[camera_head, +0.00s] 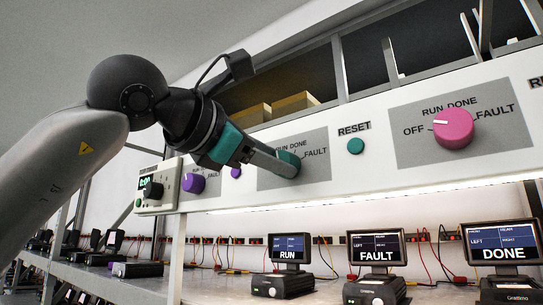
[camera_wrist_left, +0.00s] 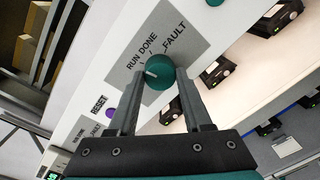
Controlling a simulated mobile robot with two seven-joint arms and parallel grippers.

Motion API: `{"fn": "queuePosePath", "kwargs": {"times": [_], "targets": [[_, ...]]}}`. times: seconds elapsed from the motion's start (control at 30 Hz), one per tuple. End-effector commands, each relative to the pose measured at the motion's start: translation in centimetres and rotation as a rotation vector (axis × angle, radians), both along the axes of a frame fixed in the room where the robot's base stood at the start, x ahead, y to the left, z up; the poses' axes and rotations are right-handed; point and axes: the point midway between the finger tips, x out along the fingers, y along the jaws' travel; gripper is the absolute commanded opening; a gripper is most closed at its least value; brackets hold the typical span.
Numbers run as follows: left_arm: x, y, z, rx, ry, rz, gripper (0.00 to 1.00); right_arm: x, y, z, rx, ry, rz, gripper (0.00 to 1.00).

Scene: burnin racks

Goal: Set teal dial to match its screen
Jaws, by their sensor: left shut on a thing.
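The teal dial (camera_head: 289,165) sits on a grey label plate on the white panel. In the left wrist view the teal dial (camera_wrist_left: 162,72) shows a white mark pointing left, roughly toward the RUN end of the lettering; the exact setting is hard to tell. My left gripper (camera_head: 284,167) is shut on the dial, one finger on each side, as the left wrist view (camera_wrist_left: 160,80) shows. The arm hides the OFF label. Below the dial stands a screen (camera_head: 290,247) reading RUN. My right gripper is not in view.
A teal RESET button (camera_head: 355,146) and a pink dial (camera_head: 453,128) are to the right; a purple dial (camera_head: 193,183) is to the left. Other screens read FAULT (camera_head: 377,248) and DONE (camera_head: 496,242). Boxes (camera_head: 295,103) sit behind the panel.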

Motion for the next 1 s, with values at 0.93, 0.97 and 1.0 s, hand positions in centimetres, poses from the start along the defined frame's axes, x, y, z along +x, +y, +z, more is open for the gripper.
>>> {"fn": "queuePosePath", "kwargs": {"times": [0.93, 0.97, 1.0], "targets": [[-0.05, -0.03, 0.02, 0.122, -0.089, -0.001, 0.57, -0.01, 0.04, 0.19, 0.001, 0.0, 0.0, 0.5], [-0.05, -0.03, 0.02, 0.122, -0.089, -0.001, 0.61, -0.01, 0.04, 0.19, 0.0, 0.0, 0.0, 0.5], [-0.04, -0.04, 0.02, 0.122, -0.089, -0.001, 0.65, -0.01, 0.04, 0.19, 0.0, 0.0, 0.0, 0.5]]}}
